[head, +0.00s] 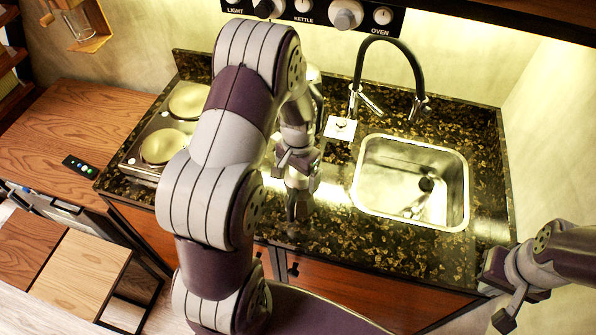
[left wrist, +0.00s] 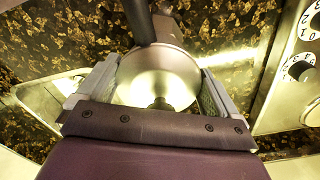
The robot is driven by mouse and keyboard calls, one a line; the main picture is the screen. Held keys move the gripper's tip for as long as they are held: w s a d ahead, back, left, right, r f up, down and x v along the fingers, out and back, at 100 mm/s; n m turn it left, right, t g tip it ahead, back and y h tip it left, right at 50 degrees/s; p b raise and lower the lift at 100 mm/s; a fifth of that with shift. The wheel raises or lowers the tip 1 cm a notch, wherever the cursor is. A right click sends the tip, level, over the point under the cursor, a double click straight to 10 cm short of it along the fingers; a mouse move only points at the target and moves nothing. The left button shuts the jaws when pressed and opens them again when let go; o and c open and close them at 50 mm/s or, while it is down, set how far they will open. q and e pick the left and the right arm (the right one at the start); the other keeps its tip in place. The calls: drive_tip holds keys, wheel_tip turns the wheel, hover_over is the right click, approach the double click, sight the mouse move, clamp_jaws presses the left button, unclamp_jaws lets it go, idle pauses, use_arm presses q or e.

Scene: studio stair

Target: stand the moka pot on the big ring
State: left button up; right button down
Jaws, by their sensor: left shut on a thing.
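The moka pot shows in the left wrist view as a shiny round metal body (left wrist: 158,75) between the two fingers, with a dark bar in front of it at the top. My left gripper (left wrist: 155,88) is shut on it. In the head view my left gripper (head: 298,165) is over the counter between hob and sink; my own arm hides much around it, and the pot is hard to make out. The hob has two round plates, a far one (head: 188,100) and a near one (head: 158,146); I cannot tell surely which is the big ring. My right gripper (head: 513,298) is at the lower right, away from the pot.
The steel sink (head: 365,205) with a black tap (head: 385,42) lies right of my left gripper. A small white plate (head: 341,128) is behind it. The dark speckled counter (head: 400,255) is clear in front of the sink. A black remote (head: 80,166) lies on the wooden top at left.

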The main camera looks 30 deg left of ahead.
use_arm(q)
drive_tip(key=o, duration=1.5)
drive_tip(key=shift+s+f, duration=0.1)
drive_tip(key=shift+o, duration=0.2)
